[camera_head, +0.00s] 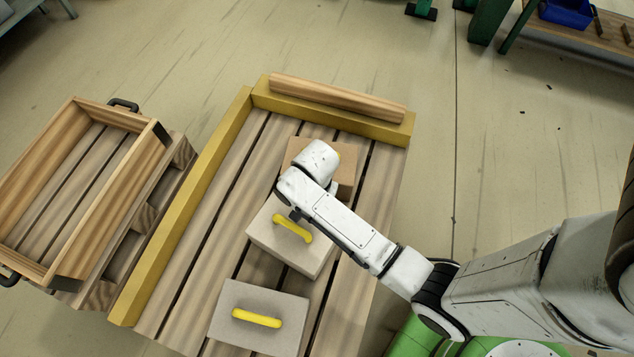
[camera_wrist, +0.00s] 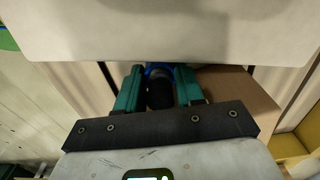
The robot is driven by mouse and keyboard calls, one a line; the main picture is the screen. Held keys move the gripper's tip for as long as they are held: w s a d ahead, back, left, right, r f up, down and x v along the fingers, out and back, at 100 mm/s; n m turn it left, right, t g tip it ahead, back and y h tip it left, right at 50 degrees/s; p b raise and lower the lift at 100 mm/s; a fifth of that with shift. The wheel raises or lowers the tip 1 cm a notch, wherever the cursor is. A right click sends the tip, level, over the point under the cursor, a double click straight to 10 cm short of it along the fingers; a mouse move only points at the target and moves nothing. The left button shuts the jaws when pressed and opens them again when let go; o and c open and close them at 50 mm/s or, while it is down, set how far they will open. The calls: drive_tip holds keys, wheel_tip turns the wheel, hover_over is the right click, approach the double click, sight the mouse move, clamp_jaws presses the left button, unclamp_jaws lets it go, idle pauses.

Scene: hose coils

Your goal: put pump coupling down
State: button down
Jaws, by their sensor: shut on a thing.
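In the wrist view my gripper (camera_wrist: 158,78) has its two green fingers closed on either side of a dark, rounded piece, the pump coupling (camera_wrist: 160,95). A blue part shows at its far end between the fingertips. In the head view my arm's wrist hides the gripper and the coupling; they are over the slatted wooden platform (camera_head: 205,220), near a brown box (camera_head: 346,178). The brown box also shows right of the fingers in the wrist view (camera_wrist: 238,90). I cannot tell whether the coupling touches anything below.
Two pale boxes with yellow handles, one in the middle (camera_head: 262,240) and one in front (camera_head: 285,312), stand on the platform. Raised yellow edges (camera_head: 180,215) bound its left and back, with a loose wooden beam (camera_head: 340,97) at the back. A wooden crate (camera_head: 28,180) stands left.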

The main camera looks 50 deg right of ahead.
drive_tip(key=shift+f, duration=1.15)
drive_tip(key=shift+s, duration=0.1)
drive_tip(key=c, duration=0.7)
unclamp_jaws()
drive_tip(key=shift+f, duration=0.15)
wheel_tip(320, 180, up, 12)
drive_tip(key=shift+r+p, duration=0.15)
drive_tip(key=shift+p, duration=0.85)
drive_tip(key=s+r+n, duration=0.1)
drive_tip(key=s+n, duration=0.3)
drive_tip(key=s+r+n, duration=0.1)
drive_tip(key=s+n, duration=0.3)
drive_tip(key=n, duration=0.1)
drive_tip(key=s+a+r+n+t, duration=0.1)
drive_tip(key=s+r+n, duration=0.1)
drive_tip(key=s+n, duration=0.2)
drive_tip(key=shift+s+n, duration=0.2)
drive_tip(key=shift+n, duration=0.4)
